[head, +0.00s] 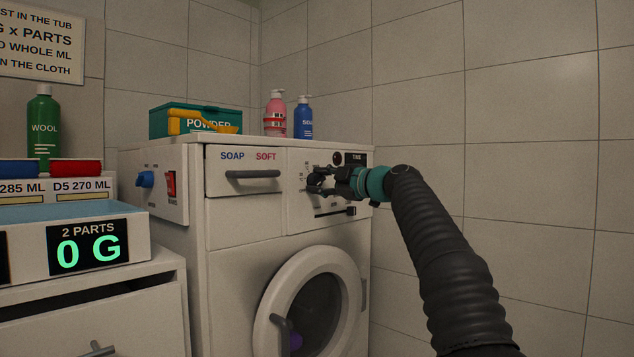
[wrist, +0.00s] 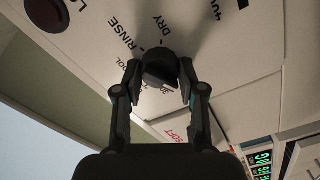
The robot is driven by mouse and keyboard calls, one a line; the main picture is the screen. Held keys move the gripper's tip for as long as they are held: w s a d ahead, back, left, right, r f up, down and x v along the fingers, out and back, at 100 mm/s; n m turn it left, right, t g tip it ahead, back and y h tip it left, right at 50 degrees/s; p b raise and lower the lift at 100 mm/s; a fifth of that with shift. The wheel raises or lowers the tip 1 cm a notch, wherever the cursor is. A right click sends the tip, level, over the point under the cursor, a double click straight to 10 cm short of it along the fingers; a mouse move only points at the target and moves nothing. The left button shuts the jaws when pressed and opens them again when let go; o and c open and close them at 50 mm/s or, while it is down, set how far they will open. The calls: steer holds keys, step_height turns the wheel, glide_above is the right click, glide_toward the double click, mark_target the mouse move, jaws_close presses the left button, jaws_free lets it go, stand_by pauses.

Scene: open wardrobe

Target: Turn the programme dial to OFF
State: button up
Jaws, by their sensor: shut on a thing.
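The programme dial (wrist: 160,66) is a dark round knob on the white front panel of the washing machine (head: 235,205). My gripper (wrist: 158,80) has one finger on each side of the dial and is shut on it. In the head view my gripper (head: 322,178) reaches the panel from the right and covers most of the dial. The wrist view shows the labels RINSE and DRY beside the dial, and a partly covered label ending in OOL. I cannot read an OFF mark, and the dial's pointer is not clear.
Right of the SOAP/SOFT drawer handle (head: 253,175), a slider (head: 350,211) sits below the dial. The round door (head: 308,305) is lower down. A powder box (head: 185,118), pink bottle (head: 276,115) and blue bottle (head: 304,118) stand on top. A scale display (head: 88,250) is at left.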

steer(key=shift+w+d+f+n, duration=0.1)
steer(key=shift+n, duration=0.7)
steer(key=o, duration=1.1)
steer(key=shift+d, duration=0.1)
steer(key=shift+o, duration=0.2)
steer(key=shift+s+d, duration=0.2)
steer(key=shift+s, duration=0.1)
steer(key=v, duration=1.1)
